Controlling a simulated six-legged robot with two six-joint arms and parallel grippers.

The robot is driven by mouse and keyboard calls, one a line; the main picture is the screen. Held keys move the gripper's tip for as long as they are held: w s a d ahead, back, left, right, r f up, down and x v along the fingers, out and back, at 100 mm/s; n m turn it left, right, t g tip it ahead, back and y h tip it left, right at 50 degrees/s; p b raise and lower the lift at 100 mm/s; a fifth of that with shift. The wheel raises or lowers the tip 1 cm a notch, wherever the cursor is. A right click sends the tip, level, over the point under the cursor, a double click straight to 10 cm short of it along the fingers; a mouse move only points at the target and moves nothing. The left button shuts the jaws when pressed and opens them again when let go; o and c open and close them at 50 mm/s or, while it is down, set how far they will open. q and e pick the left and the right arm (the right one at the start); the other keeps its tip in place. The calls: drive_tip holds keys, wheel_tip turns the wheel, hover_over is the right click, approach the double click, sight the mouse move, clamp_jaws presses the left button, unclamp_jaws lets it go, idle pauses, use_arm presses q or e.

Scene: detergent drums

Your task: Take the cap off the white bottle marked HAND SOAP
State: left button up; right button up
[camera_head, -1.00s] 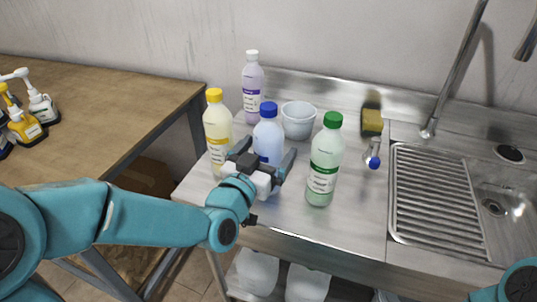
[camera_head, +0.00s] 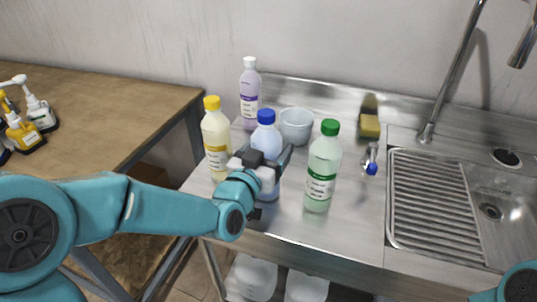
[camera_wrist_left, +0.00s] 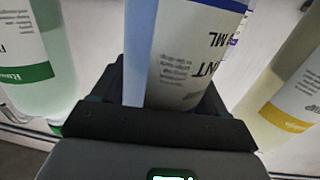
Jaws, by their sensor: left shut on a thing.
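My left gripper (camera_head: 264,167) is shut around the body of a pale blue bottle (camera_head: 266,138) with a blue cap, which stands upright on the steel counter. In the left wrist view this bottle (camera_wrist_left: 185,60) rises between the jaws; its label shows only "NT" and "ML". No HAND SOAP lettering is readable. A lilac bottle (camera_head: 250,93) with a white cap stands at the back. A white pump bottle (camera_head: 40,111) stands on the wooden table at the far left. I cannot tell whether either is the marked bottle. My right gripper is out of view.
A yellow-capped bottle (camera_head: 216,145) stands close left of my gripper, a green-capped bottle (camera_head: 321,170) to its right. A white tub (camera_head: 296,127) is behind. A sponge (camera_head: 369,126), a blue-tipped item (camera_head: 371,160) and the sink (camera_head: 495,205) are further right.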

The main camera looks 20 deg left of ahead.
use_arm(q)
wheel_tip(320, 180, up, 20)
drive_tip(key=p, duration=0.5)
drive_tip(key=o, duration=0.4)
drive_tip(key=c, duration=0.5)
drive_tip(key=shift+s, duration=0.15)
